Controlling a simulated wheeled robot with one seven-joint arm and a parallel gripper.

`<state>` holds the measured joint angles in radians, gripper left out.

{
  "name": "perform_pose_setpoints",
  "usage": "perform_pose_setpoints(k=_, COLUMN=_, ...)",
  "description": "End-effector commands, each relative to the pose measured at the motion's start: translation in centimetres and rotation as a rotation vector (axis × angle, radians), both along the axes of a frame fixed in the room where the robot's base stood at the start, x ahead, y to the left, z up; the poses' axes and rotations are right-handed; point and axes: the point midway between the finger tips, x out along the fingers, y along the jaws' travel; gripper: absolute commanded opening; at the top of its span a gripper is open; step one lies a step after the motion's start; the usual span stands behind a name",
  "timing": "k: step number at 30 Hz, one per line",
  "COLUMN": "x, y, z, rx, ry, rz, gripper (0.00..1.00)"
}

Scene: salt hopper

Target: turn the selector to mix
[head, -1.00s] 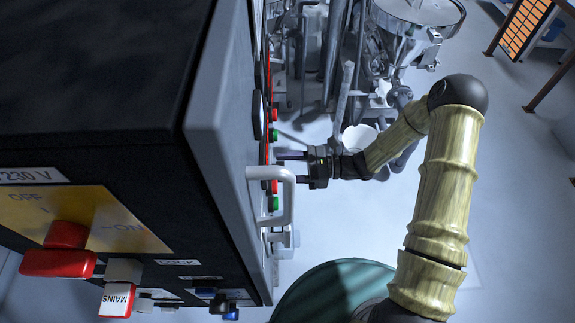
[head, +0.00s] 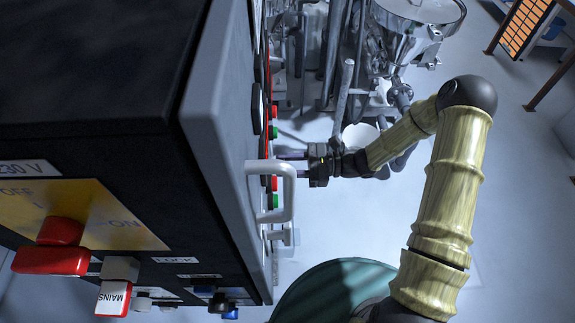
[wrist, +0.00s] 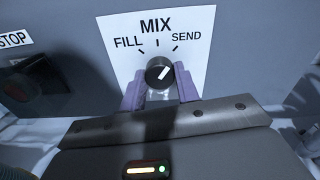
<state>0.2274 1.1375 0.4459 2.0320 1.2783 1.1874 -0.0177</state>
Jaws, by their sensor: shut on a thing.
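The selector (wrist: 154,74) is a round dark knob with a white pointer mark, on a white label plate (wrist: 190,22) reading FILL, MIX and SEND. Its pointer leans up and to the right, toward the SEND tick. MIX is at the top centre, FILL at the left. My gripper (wrist: 160,88) has its two purple fingers on either side of the knob, shut on it. In the head view my gripper (head: 285,164) reaches left to the panel face; the knob itself cannot be made out there.
The grey panel door (head: 215,110) has a white handle (head: 289,194) close to my gripper on the near side. Red and green buttons line the panel. A STOP label (wrist: 14,39) and dark button (wrist: 40,82) sit left of the selector. A steel hopper (head: 420,15) stands behind.

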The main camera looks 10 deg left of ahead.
Motion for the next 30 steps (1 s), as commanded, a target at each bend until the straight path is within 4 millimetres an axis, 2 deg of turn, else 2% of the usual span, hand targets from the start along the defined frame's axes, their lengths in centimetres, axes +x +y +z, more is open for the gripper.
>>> perform_pose_setpoints(k=18, x=0.16, y=-0.05, z=-0.18, rx=0.114, ry=-0.474, rz=-0.003, gripper=0.09)
perform_pose_setpoints(k=30, x=0.2, y=-0.04, z=-0.03, rx=0.148, ry=-0.621, rz=-0.003, gripper=0.09)
